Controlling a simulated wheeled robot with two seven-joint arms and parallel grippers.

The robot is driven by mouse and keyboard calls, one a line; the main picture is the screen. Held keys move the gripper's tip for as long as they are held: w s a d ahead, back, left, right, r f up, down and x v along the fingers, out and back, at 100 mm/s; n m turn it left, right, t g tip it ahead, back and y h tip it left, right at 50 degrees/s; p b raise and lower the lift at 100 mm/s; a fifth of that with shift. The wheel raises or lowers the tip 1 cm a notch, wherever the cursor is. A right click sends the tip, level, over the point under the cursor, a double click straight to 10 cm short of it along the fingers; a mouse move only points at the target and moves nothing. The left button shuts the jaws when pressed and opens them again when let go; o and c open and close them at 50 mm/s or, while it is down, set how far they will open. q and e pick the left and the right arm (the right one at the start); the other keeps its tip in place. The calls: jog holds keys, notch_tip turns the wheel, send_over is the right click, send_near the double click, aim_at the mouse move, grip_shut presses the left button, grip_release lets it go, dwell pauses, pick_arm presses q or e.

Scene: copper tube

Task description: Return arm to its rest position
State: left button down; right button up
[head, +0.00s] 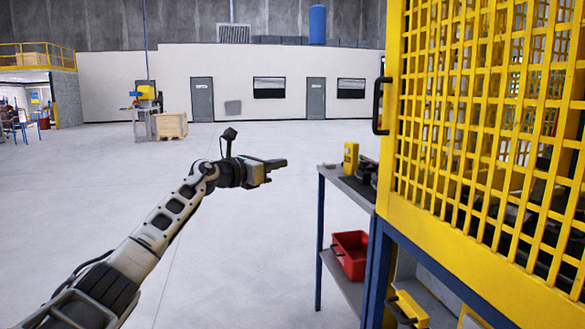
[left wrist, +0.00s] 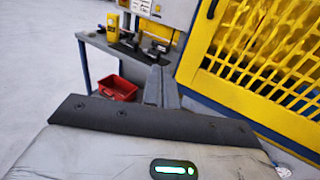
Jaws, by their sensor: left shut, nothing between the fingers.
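My left arm (head: 150,238) reaches in from the lower left of the head view, stretched out over open floor. My left gripper (head: 277,164) is at its end, shut and empty, pointing right toward the workbench. In the left wrist view the shut fingers (left wrist: 161,88) show in the middle, in front of the bench. The gripper appears apart from the bench and the yellow cage. My right arm and gripper are not in either view.
A workbench (head: 345,187) with a yellow device (head: 350,158) on top and a red bin (head: 350,254) below stands right of the gripper. A yellow mesh cage (head: 480,225) fills the right side. The floor (head: 240,240) around the arm is clear. A wooden crate (head: 170,126) stands far back.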

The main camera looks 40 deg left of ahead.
pick_arm(q)
jog(key=s+a, duration=0.2)
jog(key=shift+s, duration=0.3)
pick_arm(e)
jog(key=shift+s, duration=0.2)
pick_arm(q)
jog(key=shift+d, duration=0.1)
